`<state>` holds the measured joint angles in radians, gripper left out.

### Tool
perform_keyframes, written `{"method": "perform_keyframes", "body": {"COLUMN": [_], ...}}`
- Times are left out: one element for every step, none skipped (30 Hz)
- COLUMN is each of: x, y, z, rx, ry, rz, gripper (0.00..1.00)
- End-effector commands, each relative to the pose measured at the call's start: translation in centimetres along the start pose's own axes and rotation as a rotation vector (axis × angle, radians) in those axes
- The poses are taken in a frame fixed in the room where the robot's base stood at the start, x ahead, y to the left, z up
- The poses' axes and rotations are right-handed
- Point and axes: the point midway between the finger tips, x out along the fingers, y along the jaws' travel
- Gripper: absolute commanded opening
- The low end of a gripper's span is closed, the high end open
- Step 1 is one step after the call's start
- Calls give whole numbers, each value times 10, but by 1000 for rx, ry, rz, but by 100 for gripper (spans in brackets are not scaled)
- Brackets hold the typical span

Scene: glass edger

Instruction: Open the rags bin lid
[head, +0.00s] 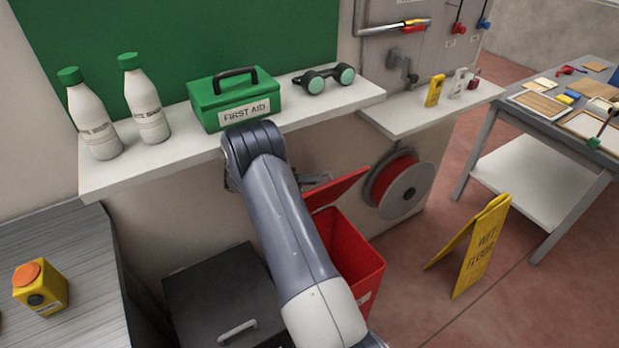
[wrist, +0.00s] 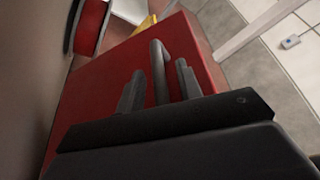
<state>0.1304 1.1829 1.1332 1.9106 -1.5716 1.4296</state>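The red rags bin (head: 352,252) stands on the floor below the shelf, partly hidden behind my arm. Its red lid (head: 338,188) is raised and tilted at the back, and part of the bin's inside shows. In the wrist view the lid (wrist: 95,95) fills the middle, with a dark grey bar handle (wrist: 158,65) on it. My gripper (wrist: 160,88) is at the lid, its two fingers on either side of the handle with red showing in the gaps. In the head view my gripper (head: 316,181) is mostly hidden by my arm.
A black bin (head: 215,290) stands left of the red bin. A hose reel (head: 400,187) hangs close to the lid's right. The shelf (head: 180,150) above holds bottles, a first aid box (head: 233,100) and goggles. A yellow wet floor sign (head: 475,245) stands on the right.

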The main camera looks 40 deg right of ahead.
Motion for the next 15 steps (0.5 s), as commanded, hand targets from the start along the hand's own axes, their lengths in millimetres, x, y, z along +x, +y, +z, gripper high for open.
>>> {"method": "perform_keyframes", "body": {"x": [1,2,2,2,2,2,1,1,1,1,1,1,1,1,1], "y": [0,0,0,0,0,0,0,0,0,0,0,0,0,0,0], "z": [0,0,0,0,0,0,0,0,0,0,0,0,0,0,0], "rx": [-1,-1,0,0,0,0,0,0,0,0,0,0,0,0,0], "ry": [0,0,0,0,0,0,0,0,0,0,0,0,0,0,0], "rz": [0,0,1,1,1,1,1,1,1,1,1,1,1,1,1], "gripper": [34,34,34,34,34,34,34,34,31,29,26,23,20,18,15]}}
